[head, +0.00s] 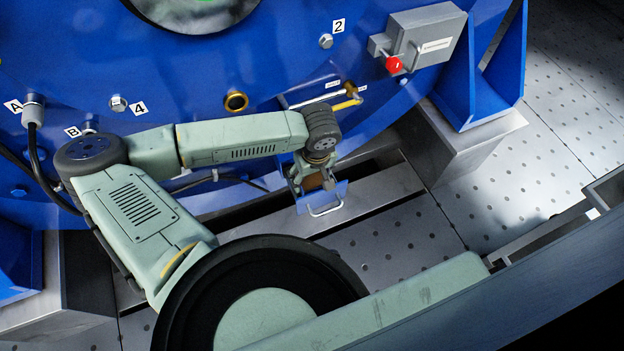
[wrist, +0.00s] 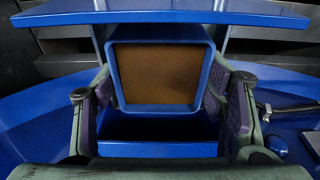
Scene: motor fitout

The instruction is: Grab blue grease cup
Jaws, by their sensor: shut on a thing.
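The blue grease cup (wrist: 160,108) is a square blue-rimmed cup with a flat brown fill, seen in the wrist view. It sits between the two purple-padded fingers of my gripper (wrist: 160,88), which is shut on its left and right sides. In the head view my gripper (head: 312,178) points down beside the lower edge of the blue motor housing. There the cup is mostly hidden by the gripper; a brown patch shows between the fingers. A blue panel with a pale handle (head: 322,203) shows just below the gripper.
The blue motor housing (head: 190,70) fills the back, with a brass-ringed port (head: 236,101), bolts and a yellow-handled lever (head: 346,104). A grey box with a red knob (head: 394,64) is at the upper right. Perforated floor plates (head: 480,200) lie open at the right.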

